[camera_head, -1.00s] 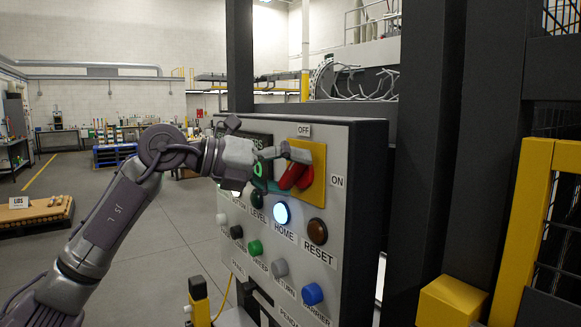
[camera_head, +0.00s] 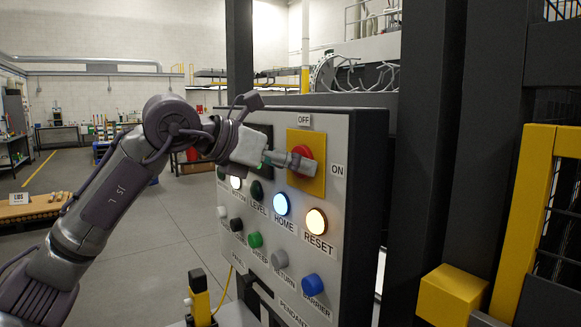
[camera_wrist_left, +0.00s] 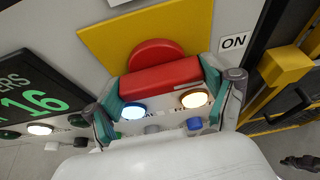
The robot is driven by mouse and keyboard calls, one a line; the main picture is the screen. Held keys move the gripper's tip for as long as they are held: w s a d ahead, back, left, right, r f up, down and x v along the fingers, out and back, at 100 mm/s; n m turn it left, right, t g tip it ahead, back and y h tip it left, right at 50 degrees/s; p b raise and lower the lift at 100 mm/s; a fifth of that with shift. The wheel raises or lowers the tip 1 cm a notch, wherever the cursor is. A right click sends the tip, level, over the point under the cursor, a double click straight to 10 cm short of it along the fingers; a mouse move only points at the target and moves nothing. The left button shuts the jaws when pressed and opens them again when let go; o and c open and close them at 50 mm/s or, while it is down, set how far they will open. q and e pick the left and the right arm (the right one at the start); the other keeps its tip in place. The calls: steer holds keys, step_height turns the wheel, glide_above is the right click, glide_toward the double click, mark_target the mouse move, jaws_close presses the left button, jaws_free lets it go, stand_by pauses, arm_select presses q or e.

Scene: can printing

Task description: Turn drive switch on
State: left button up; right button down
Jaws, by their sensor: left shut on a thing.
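The red drive switch (camera_head: 303,153) sits on a yellow plate (camera_head: 297,135) on the grey control panel (camera_head: 345,130), with an OFF label above and an ON label to its right. In the left wrist view, the switch (camera_wrist_left: 155,77) has a round base and a bar-shaped handle. My left gripper (camera_head: 302,166) is shut on this handle, its teal-padded fingers (camera_wrist_left: 163,90) at either end of the bar. In the head view the fingers partly hide the handle and point right, slightly below the ON label. My right gripper is not in view.
Below the switch are a lit blue-white HOME button (camera_head: 281,204) and a lit amber RESET button (camera_head: 316,221), with coloured buttons under them. A dark post (camera_head: 425,150) and a yellow guard frame (camera_head: 530,220) stand right. Open floor lies left.

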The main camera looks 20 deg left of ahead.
arm_select(q)
steer(key=shift+f+m, duration=0.15)
steer(key=shift+m, duration=0.15)
stand_by(0.4)
steer(key=o, duration=1)
steer(key=shift+a+r, duration=0.1)
steer(key=shift+r, duration=0.1)
steer(key=v, duration=1.1)
steer(key=shift+s+r, duration=0.15)
steer(key=shift+s, duration=0.25)
steer(key=shift+a, duration=0.1)
